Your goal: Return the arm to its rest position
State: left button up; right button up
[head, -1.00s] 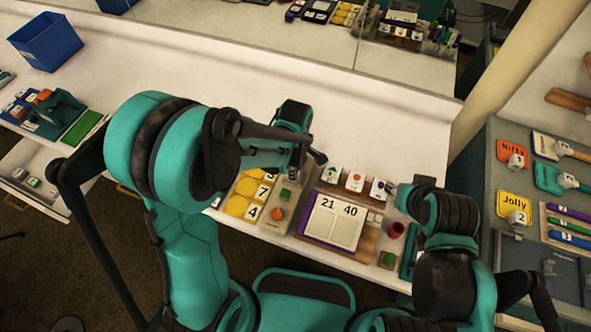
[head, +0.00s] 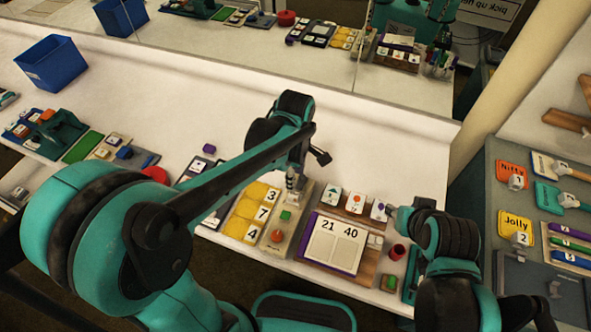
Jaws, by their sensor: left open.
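My left arm reaches from the lower left over the bench. Its gripper (head: 293,184) points down, open, and nothing shows in it. It is over the upper end of a wooden board (head: 266,247) that bears a green block (head: 285,215) and an orange piece (head: 277,236). Whether the fingertips touch anything there is too small to tell. My right arm is at the lower right. Its gripper (head: 393,211) is small and partly hidden by its own wrist, beside the picture cards, and its jaws are unclear.
A tray with cards 21 and 40 (head: 333,246) lies right of the board. Yellow number tiles (head: 252,232) lie left of it. A red cup (head: 397,252) stands near my right wrist. A blue bin (head: 51,62) stands at the back left. The bench behind my left gripper is clear.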

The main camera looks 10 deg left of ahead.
pick_arm(q)
jog(key=shift+r, duration=1.35)
jog(key=s+a+r+m+t, duration=0.3)
jog(key=s+a+m+t, duration=0.4)
jog(key=m, duration=0.8)
jog(key=shift+s+a+r+m, duration=0.4)
jog(key=shift+s+a, duration=0.6)
jog(key=shift+s, duration=0.2)
